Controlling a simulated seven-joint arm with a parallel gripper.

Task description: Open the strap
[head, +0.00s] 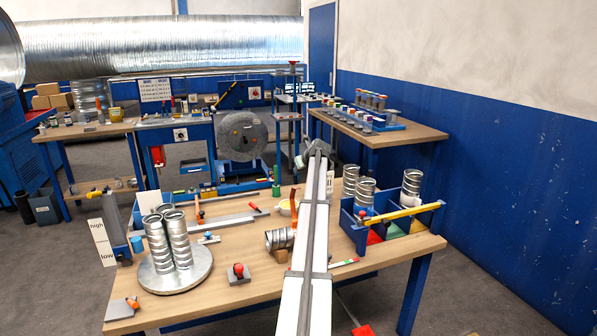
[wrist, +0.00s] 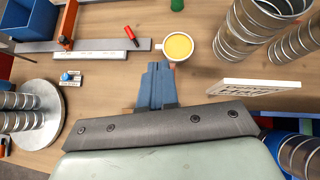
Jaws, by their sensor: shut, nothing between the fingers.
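A yellow strap-like bar (head: 402,212) lies across the front of a blue divided crate (head: 362,236) at the right of the table; I take it to be the strap. A red knob shows near its left end. Metal spiral duct pieces (head: 364,192) stand in the crate. My gripper (wrist: 156,84) is shut and empty in the wrist view, its blue-grey fingers together above the table. It is below a cup with yellow contents (wrist: 178,46) in that picture. In the head view my arm hides the fingers. The strap cannot be made out in the wrist view.
A round metal plate (head: 178,276) with upright spiral ducts stands at the table's left. A duct piece (head: 279,239) lies on a wooden cradle mid-table. A red-knobbed block (head: 238,273) sits in front. A white card (wrist: 262,85) is right of my fingers.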

